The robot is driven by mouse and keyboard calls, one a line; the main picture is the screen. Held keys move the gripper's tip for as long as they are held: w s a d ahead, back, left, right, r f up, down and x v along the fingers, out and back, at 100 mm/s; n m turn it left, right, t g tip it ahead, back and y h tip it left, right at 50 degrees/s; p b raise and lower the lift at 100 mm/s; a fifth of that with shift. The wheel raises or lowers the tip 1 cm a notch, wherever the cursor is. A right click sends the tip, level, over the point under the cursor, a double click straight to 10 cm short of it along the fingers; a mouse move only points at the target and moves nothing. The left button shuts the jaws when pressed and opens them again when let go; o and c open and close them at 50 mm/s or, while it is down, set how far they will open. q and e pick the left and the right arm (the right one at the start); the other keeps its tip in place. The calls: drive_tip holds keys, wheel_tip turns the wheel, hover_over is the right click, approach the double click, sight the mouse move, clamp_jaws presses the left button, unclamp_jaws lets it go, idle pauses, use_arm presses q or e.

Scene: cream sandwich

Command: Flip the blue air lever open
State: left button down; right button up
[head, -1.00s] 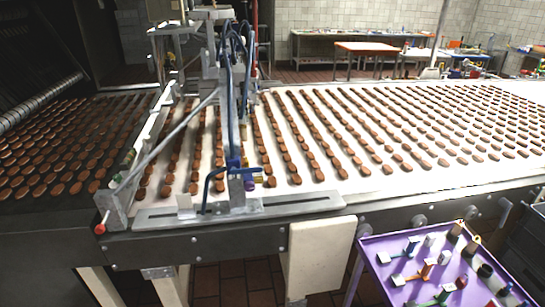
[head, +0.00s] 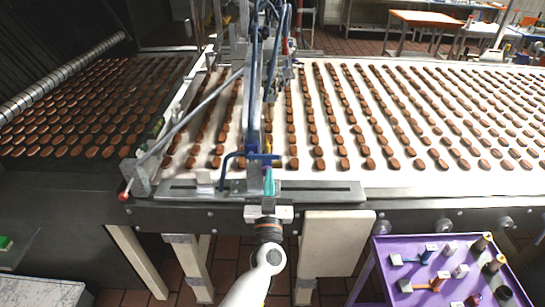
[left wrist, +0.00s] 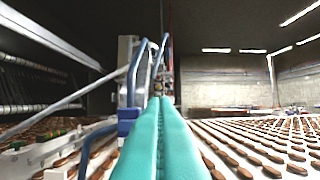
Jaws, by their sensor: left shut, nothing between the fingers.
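The blue air lever (head: 263,157) is a small blue piece low on the upright post of the metal frame at the conveyor's near edge. A blue hose curves down beside it on the left. My left gripper (head: 268,178) is just below and in front of the lever, with its teal fingers pointing up at it. The fingers are shut together and empty, as the left wrist view (left wrist: 160,105) also shows. There a blue part (left wrist: 127,118), likely the lever or its valve, shows left of the fingertips. Whether they touch cannot be told. My right gripper is not in view.
The white conveyor (head: 430,180) carries rows of brown biscuits behind the frame. A slotted metal plate (head: 325,192) runs along its near edge. A red-tipped rod (head: 124,196) sticks out at the left. A purple cart (head: 392,285) with small parts stands at lower right.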

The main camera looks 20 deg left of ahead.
use_arm(q)
wheel_tip(320, 180, up, 3)
drive_tip(key=b, duration=0.3)
hover_over(270, 158)
drive_tip(key=s+d, duration=0.1)
drive_tip(key=s, duration=0.2)
drive_tip(key=f+b, duration=0.1)
drive_tip(key=w+f+b, duration=0.1)
drive_tip(key=b, duration=0.1)
drive_tip(key=shift+a+f, duration=0.1)
drive_tip(key=shift+f, duration=0.25)
drive_tip(key=shift+f+b, duration=0.55)
drive_tip(key=shift+b, duration=0.2)
drive_tip(key=shift+w, duration=0.1)
